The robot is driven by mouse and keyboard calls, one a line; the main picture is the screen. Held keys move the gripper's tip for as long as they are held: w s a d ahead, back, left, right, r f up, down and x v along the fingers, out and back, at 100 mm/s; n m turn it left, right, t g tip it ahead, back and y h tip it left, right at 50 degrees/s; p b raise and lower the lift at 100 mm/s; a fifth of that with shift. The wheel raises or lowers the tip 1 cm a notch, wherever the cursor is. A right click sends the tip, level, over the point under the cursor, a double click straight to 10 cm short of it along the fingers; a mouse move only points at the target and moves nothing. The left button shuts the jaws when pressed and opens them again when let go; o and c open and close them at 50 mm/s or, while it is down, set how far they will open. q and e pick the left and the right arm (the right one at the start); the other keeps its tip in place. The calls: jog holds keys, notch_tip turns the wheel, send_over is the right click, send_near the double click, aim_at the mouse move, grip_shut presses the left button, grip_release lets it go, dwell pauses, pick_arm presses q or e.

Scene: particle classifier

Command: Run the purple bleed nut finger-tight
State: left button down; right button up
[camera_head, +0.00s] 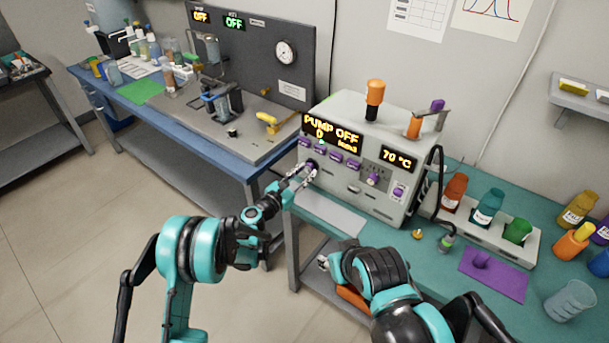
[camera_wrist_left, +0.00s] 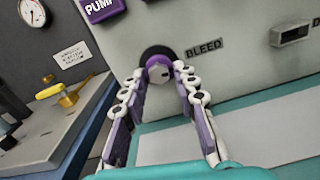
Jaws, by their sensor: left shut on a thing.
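The purple bleed nut (camera_wrist_left: 159,70) sits on the front of the pump box, left of the label BLEED (camera_wrist_left: 204,49). In the head view the nut (camera_head: 312,165) shows small, at the lower left of the box's front. My left gripper (camera_wrist_left: 160,77) is shut on the nut, one finger on each side. It also shows at the box front in the head view (camera_head: 306,170). My right gripper (camera_head: 325,262) is low, by the front edge of the teal bench; its fingers are too small to tell their state.
The pump box (camera_head: 340,185) reads PUMP OFF and 70 °C. Purple buttons (camera_head: 337,156) sit just above the nut. Bottles stand in a rack (camera_head: 477,225) at right, near a purple mat (camera_head: 494,274). A blue bench with a gauge panel (camera_head: 262,45) stands at left.

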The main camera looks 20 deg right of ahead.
pick_arm(q)
jog(key=m+b, duration=0.1)
jog(key=m, duration=0.2)
jog(key=shift+m, duration=0.3)
jog(key=m+b, duration=0.1)
jog(key=m, duration=0.3)
jog(key=shift+w+a+m+b, duration=0.1)
jog(key=shift+m+b, duration=0.2)
jog(key=m+b, duration=0.1)
jog(key=m, duration=0.3)
jog(key=shift+r+m, duration=0.15)
jog(key=shift+m, duration=1.75)
jog(key=c, duration=1.2)
grip_release()
